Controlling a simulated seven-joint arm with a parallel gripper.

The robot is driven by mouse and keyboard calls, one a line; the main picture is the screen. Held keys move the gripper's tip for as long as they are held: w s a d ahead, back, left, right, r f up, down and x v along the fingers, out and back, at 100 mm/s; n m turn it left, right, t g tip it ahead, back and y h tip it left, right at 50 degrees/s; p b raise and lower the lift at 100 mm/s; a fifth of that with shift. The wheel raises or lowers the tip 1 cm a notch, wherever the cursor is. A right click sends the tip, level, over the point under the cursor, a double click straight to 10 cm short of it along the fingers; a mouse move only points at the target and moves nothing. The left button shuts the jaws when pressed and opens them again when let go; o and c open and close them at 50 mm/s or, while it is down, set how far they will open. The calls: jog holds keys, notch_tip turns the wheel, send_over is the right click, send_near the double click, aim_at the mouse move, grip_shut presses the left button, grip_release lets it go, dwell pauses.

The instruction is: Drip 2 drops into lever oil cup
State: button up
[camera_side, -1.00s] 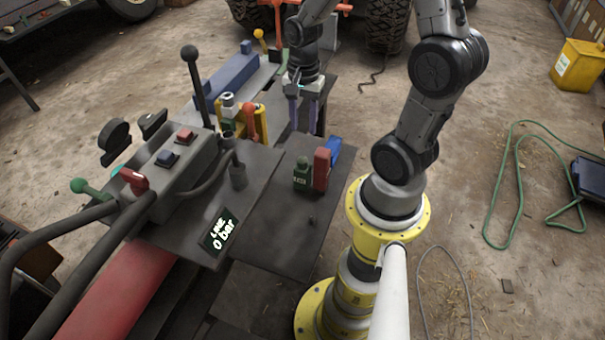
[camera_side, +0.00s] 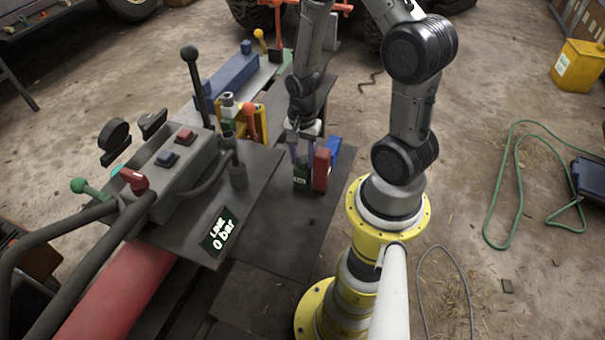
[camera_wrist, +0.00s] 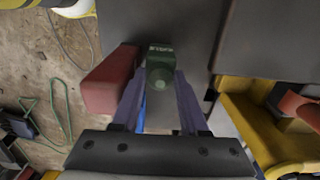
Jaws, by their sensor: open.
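A small green bottle (camera_side: 301,178) stands on the dark side table. It also shows in the wrist view (camera_wrist: 160,62), at the tips of the purple fingers. My gripper (camera_side: 303,158) points down over the bottle, with its fingers open; in the wrist view the fingers (camera_wrist: 160,95) lie on either side of the bottle's near part. Whether they touch it I cannot tell. A black lever (camera_side: 196,85) with a ball knob rises from the splitter's control block. The lever oil cup cannot be made out for certain.
A red block (camera_side: 321,169) stands close beside the bottle, with a blue block (camera_side: 334,150) behind it. A yellow bracket with an orange-red knob (camera_side: 250,109) is to the left. The table front (camera_side: 285,235) is mostly clear.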

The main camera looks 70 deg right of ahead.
grip_shut()
dwell(1.4)
